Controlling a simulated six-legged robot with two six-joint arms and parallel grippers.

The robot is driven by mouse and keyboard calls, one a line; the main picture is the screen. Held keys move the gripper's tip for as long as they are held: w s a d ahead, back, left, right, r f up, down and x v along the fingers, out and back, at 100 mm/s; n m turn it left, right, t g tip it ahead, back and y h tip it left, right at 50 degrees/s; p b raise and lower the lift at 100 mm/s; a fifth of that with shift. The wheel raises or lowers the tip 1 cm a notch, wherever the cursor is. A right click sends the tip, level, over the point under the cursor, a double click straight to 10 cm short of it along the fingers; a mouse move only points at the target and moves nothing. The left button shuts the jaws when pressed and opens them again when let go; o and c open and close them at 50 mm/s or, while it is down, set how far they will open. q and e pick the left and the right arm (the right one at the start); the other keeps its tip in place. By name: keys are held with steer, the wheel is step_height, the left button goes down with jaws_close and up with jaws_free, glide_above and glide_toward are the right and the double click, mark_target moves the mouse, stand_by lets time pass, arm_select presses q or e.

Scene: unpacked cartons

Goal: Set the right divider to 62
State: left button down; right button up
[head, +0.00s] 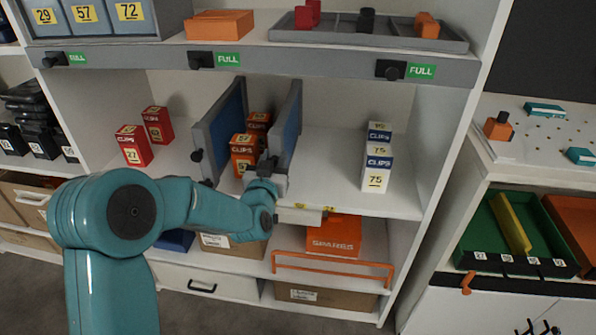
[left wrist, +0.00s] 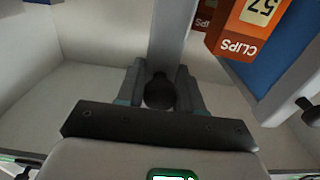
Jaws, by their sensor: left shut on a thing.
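The right divider (head: 286,125) is a grey-framed blue panel standing on the middle shelf, just right of the orange clips boxes. My left gripper (head: 266,168) is at its front edge. In the left wrist view my left gripper's fingers (left wrist: 160,90) are shut on the divider's black knob (left wrist: 159,93), one finger on each side, with the grey front edge of the divider behind it. The left divider (head: 223,127) stands to the left, its black knob (head: 197,155) free. Any scale marks under my gripper are hidden or too small to read. My right gripper is not in view.
Orange boxes (head: 243,155) stand between the dividers, close to the right one. White-and-blue boxes marked 75 (head: 377,170) stand farther right, with bare shelf (head: 325,160) between. Red boxes (head: 133,146) stand at left. A shelf with black knobs and green FULL labels (head: 421,71) hangs above.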

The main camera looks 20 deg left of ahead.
arm_select(q)
steer(key=shift+s+a, duration=0.25)
steer(key=shift+a, duration=0.75)
steer(key=c, duration=1.1)
jaws_free()
steer(key=shift+c, duration=0.2)
steer(key=o, duration=0.3)
steer(key=shift+s+a, duration=0.1)
steer(key=shift+b+v, duration=4.15)
steer(key=shift+v, duration=3.95)
